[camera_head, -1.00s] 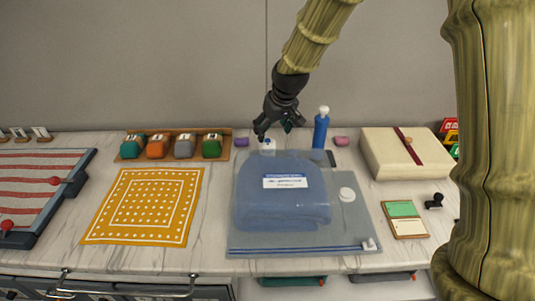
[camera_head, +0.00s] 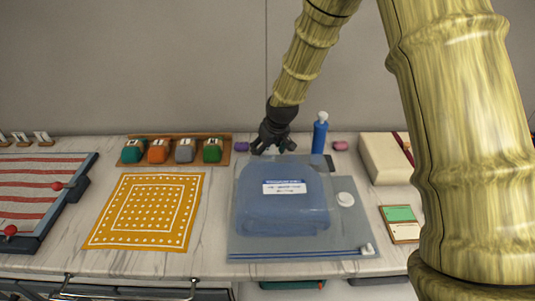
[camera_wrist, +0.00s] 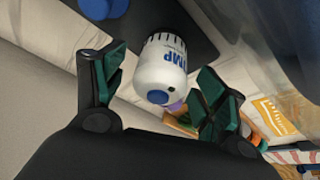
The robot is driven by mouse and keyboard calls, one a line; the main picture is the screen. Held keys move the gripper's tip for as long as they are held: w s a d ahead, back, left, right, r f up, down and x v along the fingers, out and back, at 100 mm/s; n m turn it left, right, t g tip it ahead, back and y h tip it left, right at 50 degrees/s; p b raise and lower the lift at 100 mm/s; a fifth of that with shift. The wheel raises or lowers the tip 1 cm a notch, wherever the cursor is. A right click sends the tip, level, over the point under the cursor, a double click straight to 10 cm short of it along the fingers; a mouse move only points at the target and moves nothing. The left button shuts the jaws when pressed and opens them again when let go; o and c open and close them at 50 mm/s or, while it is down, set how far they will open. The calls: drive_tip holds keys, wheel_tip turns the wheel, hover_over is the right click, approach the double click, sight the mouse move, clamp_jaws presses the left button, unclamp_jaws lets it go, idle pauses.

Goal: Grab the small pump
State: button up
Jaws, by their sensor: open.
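The small pump (camera_wrist: 160,72) is a white cylinder with blue "PUMP" lettering and tick marks. In the wrist view it lies between the two open fingers of my gripper (camera_wrist: 162,80), with gaps visible on both sides. In the head view my gripper (camera_head: 272,140) is low over the back of the counter, just behind the clear bag (camera_head: 352,225), and it hides the pump there. My gripper is open and holds nothing.
A blue bottle (camera_head: 320,135) with a white top stands close to the right of my gripper. A purple block (camera_head: 242,147) is on its left and a pink one (camera_head: 340,146) is beyond the bottle. The wall is close behind.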

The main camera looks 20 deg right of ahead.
drive_tip(key=shift+w+f, duration=0.2)
drive_tip(key=shift+f, duration=0.35)
drive_tip(key=c, duration=1.3)
drive_tip(key=shift+o, duration=0.2)
drive_tip(key=shift+r, duration=0.1)
